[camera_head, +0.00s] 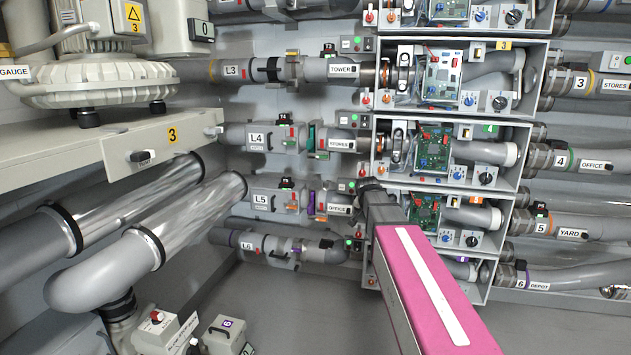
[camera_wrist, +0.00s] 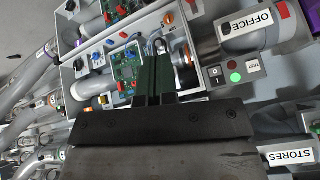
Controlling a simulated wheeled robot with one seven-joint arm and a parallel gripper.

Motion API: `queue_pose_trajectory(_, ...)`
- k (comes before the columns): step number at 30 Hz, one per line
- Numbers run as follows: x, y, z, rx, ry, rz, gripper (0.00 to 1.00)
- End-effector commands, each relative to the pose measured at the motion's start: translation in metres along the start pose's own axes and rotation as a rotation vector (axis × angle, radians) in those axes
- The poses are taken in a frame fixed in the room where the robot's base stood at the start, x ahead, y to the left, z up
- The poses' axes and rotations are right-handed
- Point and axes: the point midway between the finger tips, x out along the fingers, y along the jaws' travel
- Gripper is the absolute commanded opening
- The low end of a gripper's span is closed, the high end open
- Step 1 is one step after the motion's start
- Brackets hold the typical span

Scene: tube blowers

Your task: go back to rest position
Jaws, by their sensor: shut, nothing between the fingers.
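My arm reaches in from the lower right of the head view, with its pink link in front of the lower bays. My gripper (camera_head: 369,186) is at its far end, close to the OFFICE label (camera_head: 339,209) of row L5. In the wrist view, the dark fingers of my gripper (camera_wrist: 160,55) are together with nothing between them. They point at an open bay with a green circuit board (camera_wrist: 125,68). Whether the fingertips touch anything cannot be told. The arm hides part of the lower bays in the head view.
A stack of open bays with boards (camera_head: 433,145) stands around the gripper. Pipes run left at rows L3 to L6 and right to labelled outlets (camera_head: 575,160). A blower on a shelf (camera_head: 140,143) and two shiny pipes (camera_head: 185,210) are at the left.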

Motion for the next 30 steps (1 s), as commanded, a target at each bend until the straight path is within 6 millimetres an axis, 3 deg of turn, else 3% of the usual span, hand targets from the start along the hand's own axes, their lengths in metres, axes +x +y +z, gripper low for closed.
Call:
queue_pose_trajectory(1,0.006,0.015,0.030,-0.038,-0.043,0.013,0.00)
queue_pose_trajectory(9,0.033,0.075,0.158,-0.255,-0.276,0.039,0.00)
queue_pose_trajectory(15,0.035,0.118,0.245,-0.404,-0.444,0.023,0.00)
queue_pose_trajectory(18,0.033,0.133,0.278,-0.461,-0.510,0.009,0.00)
queue_pose_trajectory(24,0.030,0.148,0.309,-0.521,-0.578,-0.012,0.00)
queue_pose_trajectory(30,0.030,0.149,0.312,-0.529,-0.586,-0.015,0.00)
